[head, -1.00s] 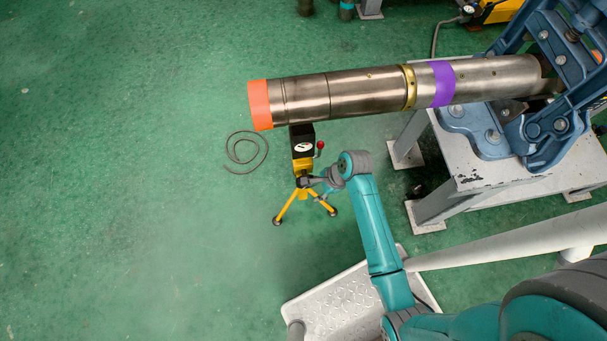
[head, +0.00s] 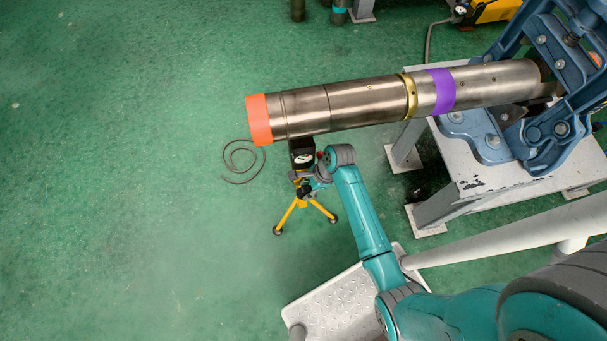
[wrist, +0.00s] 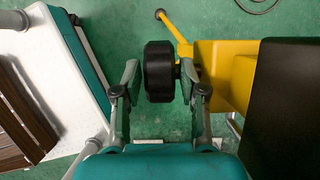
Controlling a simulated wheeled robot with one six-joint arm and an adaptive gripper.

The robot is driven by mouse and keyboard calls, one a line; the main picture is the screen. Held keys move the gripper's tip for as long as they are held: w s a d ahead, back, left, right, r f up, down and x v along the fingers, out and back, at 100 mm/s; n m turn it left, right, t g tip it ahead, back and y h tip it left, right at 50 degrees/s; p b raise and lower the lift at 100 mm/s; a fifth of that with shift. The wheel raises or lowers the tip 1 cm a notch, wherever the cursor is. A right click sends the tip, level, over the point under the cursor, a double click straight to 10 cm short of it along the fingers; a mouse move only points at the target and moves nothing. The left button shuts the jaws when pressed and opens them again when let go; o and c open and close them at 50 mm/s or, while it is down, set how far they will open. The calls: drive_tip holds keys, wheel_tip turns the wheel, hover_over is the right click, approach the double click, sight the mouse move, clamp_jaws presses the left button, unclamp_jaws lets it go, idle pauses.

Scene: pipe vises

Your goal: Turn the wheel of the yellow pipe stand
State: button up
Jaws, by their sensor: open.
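The yellow pipe stand (head: 290,215) stands on yellow legs under the free, orange-banded end of a long metal pipe (head: 350,103). My gripper (wrist: 159,78) is open, with one finger on each side of the wheel. The right finger is close to the wheel; contact cannot be told. In the head view my wrist partly hides the wheel side.
A blue vise (head: 560,125) on a grey bench (head: 470,190) holds the pipe's right end. A pale rail (head: 500,243) and a tread plate (head: 340,305) are near my arm. A cable (head: 240,165) lies on the green floor, which is open at left.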

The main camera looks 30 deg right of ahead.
sight(304, 193)
drive_tip(key=shift+x, duration=1.65)
clamp_jaws()
drive_tip(key=shift+y, duration=0.4)
